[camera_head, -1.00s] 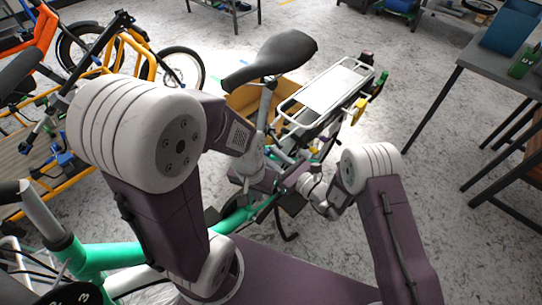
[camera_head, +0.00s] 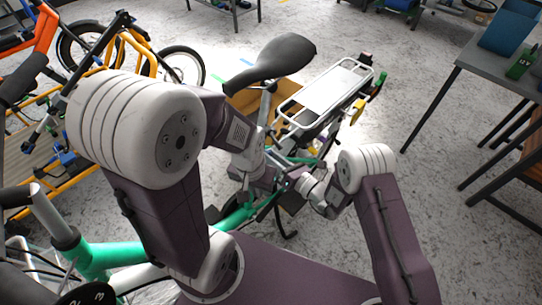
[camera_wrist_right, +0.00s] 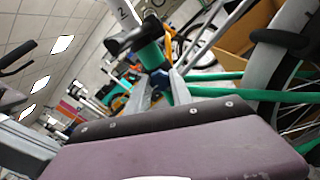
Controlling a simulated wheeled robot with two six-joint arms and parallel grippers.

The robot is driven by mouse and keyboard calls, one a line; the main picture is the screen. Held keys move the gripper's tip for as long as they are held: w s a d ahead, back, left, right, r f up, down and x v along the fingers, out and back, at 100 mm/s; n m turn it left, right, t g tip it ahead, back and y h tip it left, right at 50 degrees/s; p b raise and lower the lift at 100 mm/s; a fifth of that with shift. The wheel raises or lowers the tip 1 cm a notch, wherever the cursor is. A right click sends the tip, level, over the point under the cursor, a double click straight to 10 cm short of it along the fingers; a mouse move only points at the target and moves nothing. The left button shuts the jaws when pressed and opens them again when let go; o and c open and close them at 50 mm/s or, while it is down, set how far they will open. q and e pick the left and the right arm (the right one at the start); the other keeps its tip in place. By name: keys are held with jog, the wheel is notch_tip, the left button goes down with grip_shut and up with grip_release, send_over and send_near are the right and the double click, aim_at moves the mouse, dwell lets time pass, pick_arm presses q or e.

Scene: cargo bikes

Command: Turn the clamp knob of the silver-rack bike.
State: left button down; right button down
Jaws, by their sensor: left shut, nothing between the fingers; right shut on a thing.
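The silver-rack bike stands in front of me in the head view, with its silver rack (camera_head: 325,93), black saddle (camera_head: 270,63) and green frame (camera_head: 110,257). My left gripper (camera_head: 274,188) is shut and empty, low by the seat post under the saddle. My right gripper (camera_head: 287,182) is close beside it, shut on a small part of the bike at the same spot. The clamp knob cannot be made out behind the grippers. In the right wrist view, my right gripper's fingers (camera_wrist_right: 160,82) meet near a green tube end (camera_wrist_right: 150,53); what they hold is mostly hidden.
An orange bike (camera_head: 41,40) and a yellow-framed bike (camera_head: 132,48) stand at the left. A cardboard-coloured box (camera_head: 243,103) is behind the seat post. A grey workbench (camera_head: 515,72) with a blue bin (camera_head: 510,33) is at the right. Floor between bike and bench is clear.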

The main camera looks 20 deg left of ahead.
dwell(0.4)
jog(key=c, duration=1.1)
grip_release()
jog(key=shift+c, duration=0.2)
jog(key=p+v, duration=0.2)
jog(key=v, duration=0.7)
